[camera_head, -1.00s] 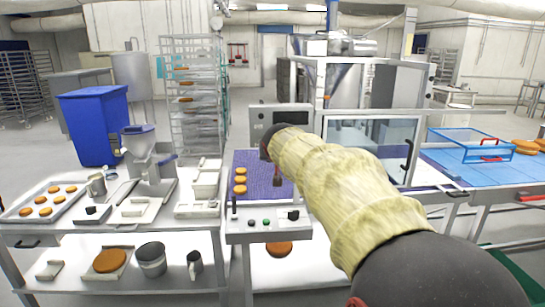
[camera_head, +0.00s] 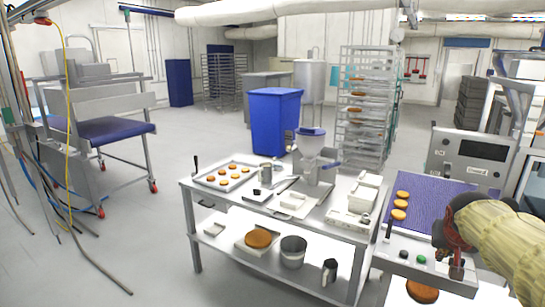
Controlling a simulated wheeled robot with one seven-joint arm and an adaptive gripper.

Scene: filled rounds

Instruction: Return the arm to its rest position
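My arm, in a pale yellow sleeve (camera_head: 505,240), reaches in from the right edge. My gripper (camera_head: 455,262) is dark with reddish parts and hangs over the front control panel of the conveyor machine. It is small and partly turned away, so I cannot make out whether its fingers are apart. I see nothing clearly held in it. The purple conveyor belt (camera_head: 436,203) lies just behind and left of the gripper, with three orange-brown rounds (camera_head: 400,205) in a row at its left side.
A steel table (camera_head: 270,225) stands left of the conveyor, bearing a tray of rounds (camera_head: 206,181), a depositor (camera_head: 312,165) and containers. A blue bin (camera_head: 275,122) and a rack (camera_head: 362,110) stand behind. A cart (camera_head: 100,130) and cables are far left. Floor between is clear.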

